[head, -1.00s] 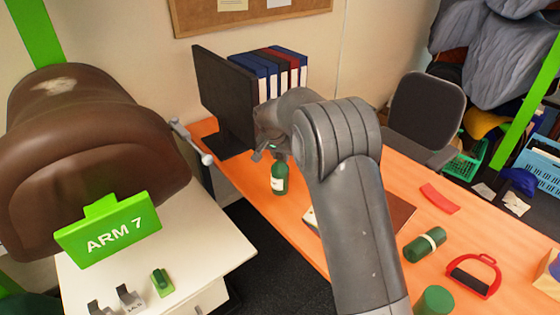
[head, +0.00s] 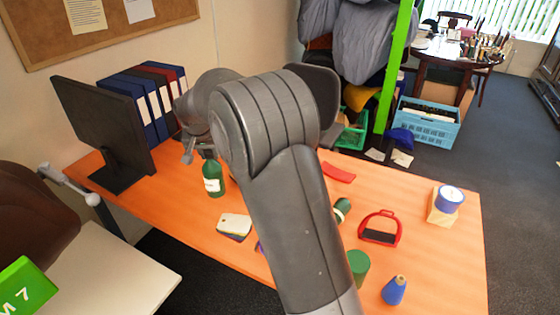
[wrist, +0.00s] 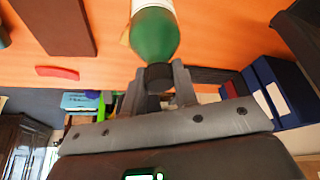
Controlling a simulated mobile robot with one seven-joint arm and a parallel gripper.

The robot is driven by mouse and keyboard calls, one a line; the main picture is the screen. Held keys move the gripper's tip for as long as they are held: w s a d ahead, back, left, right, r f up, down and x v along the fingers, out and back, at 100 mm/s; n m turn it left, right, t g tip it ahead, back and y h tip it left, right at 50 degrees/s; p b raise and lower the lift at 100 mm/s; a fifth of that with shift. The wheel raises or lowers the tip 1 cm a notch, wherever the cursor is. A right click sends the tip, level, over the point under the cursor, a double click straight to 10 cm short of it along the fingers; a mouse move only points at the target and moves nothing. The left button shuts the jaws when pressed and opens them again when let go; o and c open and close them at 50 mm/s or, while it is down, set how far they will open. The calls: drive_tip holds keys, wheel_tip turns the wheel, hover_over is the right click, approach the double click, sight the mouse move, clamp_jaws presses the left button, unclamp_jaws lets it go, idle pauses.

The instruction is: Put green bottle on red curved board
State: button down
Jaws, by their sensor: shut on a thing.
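The green bottle (head: 213,178) has a white label and a dark cap. It stands upright over the left part of the orange table, between the monitor and my arm. My gripper (head: 206,152) is above it, shut on its cap end. In the wrist view my gripper (wrist: 158,76) closes on the dark cap, and the bottle (wrist: 153,38) extends away from the fingers. I cannot tell whether its base touches the table. The red curved board (head: 337,172) lies flat near the table's far edge, right of my arm; it also shows in the wrist view (wrist: 57,72).
A black monitor (head: 105,125) and binders (head: 140,100) stand left. A white-topped pad (head: 234,226) lies before the bottle. My arm hides the table's middle.

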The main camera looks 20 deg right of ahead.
drive_tip(key=w+d+m+h, duration=0.1)
drive_tip(key=w+d+m, duration=0.2)
drive_tip(key=d, duration=2.5)
drive_tip(key=s+d+r+m, duration=0.1)
drive_tip(key=s+d, duration=0.2)
drive_tip(key=d, duration=0.6)
drive_tip(key=s+d+m+g+h, duration=0.1)
drive_tip(key=s+d, duration=0.3)
drive_tip(key=d, duration=0.6)
drive_tip(key=s+d+r+m, duration=0.1)
drive_tip(key=s+d, duration=0.2)
drive_tip(key=d, duration=0.6)
drive_tip(key=w+a+f, duration=0.6)
drive_tip(key=w+f, duration=0.4)
drive_tip(key=f, duration=0.1)
